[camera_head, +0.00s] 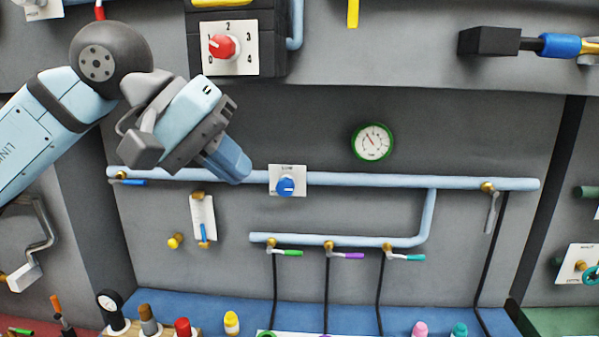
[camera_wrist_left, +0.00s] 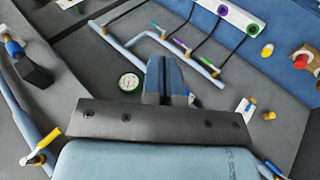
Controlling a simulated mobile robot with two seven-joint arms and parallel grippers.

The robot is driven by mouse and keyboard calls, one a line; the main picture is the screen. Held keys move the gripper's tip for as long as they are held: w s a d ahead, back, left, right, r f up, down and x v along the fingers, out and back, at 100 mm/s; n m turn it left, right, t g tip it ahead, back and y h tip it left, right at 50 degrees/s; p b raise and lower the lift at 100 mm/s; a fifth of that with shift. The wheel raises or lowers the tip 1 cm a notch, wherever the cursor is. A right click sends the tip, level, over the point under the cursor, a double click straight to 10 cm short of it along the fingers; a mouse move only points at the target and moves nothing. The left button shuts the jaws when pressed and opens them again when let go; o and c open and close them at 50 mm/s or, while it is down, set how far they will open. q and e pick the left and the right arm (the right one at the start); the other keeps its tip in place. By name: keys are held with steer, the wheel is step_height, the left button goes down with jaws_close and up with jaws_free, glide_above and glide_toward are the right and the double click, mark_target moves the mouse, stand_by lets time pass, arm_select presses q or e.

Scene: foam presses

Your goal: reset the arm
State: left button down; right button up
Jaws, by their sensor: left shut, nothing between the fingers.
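My left arm comes in from the left in the head view. Its gripper (camera_head: 236,170) is shut with nothing in it, in front of the upper light-blue pipe (camera_head: 385,180) and left of the blue knob (camera_head: 285,187). The gripper's shut fingers also show in the left wrist view (camera_wrist_left: 172,88), pointing towards the panel. I cannot tell whether they touch the pipe. The gripper covers part of the pipe. My right gripper is in neither view.
A red dial (camera_head: 222,46) sits on a box above. A green-rimmed gauge (camera_head: 372,142) is right of the gripper. Valves with green (camera_head: 290,253), purple (camera_head: 350,256) and teal (camera_head: 408,257) handles hang from the lower pipe. Several small coloured items stand on the blue shelf (camera_head: 360,312). The panel's right part is clear of my arm.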

arm_select(q)
steer(key=d+f+n+g+h, duration=0.5)
steer(key=f+n+g+h, duration=0.3)
steer(key=n+h, duration=0.4)
steer(key=w+a+f+n+t+y, duration=0.2)
steer(key=a+f+n+t, duration=0.2)
steer(key=f+n+t, duration=1)
steer(key=w+a+f+n+t+y, duration=0.1)
steer(key=w+a+f+n+t, duration=0.45)
steer(key=n, duration=1.55)
steer(key=s+a+f+n+t+y, duration=0.25)
steer(key=f+n+y, duration=0.25)
steer(key=f+n, duration=0.3)
steer(key=s+a+f+n+t+y, duration=0.15)
steer(key=s+f+n+y, duration=0.3)
steer(key=f, duration=0.45)
steer(key=s+a+f+n+g+y, duration=0.1)
steer(key=s+f+n+g+y, duration=0.1)
steer(key=s+f+n, duration=0.3)
steer(key=s+a+f+n+g+y, duration=0.2)
steer(key=s+f+n+g, duration=0.2)
steer(key=s+f, duration=0.7)
step_height(320, 180, down, 3)
steer(key=shift+a+r+n+y, duration=0.1)
steer(key=shift+a+n+y, duration=0.25)
steer(key=shift+n, duration=0.6)
